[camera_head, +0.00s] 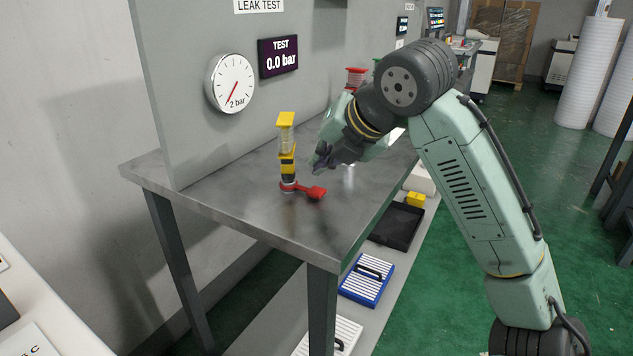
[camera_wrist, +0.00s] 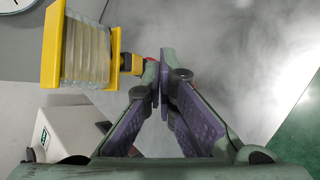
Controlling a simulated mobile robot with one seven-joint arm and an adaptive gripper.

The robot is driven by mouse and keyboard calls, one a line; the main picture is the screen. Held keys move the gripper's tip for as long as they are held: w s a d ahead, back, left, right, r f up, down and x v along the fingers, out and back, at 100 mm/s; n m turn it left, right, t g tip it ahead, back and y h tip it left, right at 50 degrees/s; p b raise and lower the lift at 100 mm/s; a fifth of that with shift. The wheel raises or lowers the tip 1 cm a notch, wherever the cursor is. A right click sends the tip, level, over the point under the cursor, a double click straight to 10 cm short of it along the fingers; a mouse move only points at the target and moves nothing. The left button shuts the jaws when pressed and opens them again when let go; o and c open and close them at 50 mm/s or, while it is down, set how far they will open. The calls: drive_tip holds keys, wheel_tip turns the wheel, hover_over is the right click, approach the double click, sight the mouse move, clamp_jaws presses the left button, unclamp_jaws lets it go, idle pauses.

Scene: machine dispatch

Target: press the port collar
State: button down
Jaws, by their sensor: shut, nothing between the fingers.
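A yellow-capped filter with a clear ribbed body (camera_head: 286,138) stands upright on the grey metal bench. Its lower part is a yellow and black collar section (camera_head: 288,164), above a red port base with a red lever (camera_head: 311,191) pointing right. In the wrist view the clear body (camera_wrist: 85,52) and yellow frame fill the upper left, with the yellow and black neck (camera_wrist: 129,64) running toward my fingers and a bit of red behind them. My gripper (camera_head: 318,162) is shut and empty, just right of the collar section and above the lever. It also shows in the wrist view (camera_wrist: 161,68). I cannot tell if it touches anything.
A grey panel with a pressure gauge (camera_head: 230,83) and a display reading 0.0 bar (camera_head: 278,56) stands behind the bench (camera_head: 235,207). The bench front is clear. Below, a shelf holds a black tray (camera_head: 397,225) and a blue case (camera_head: 367,279).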

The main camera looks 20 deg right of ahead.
sight(321, 189)
wheel_tip(321, 189, up, 4)
drive_tip(key=p, duration=0.3)
drive_tip(key=shift+r, duration=0.15)
idle(0.4)
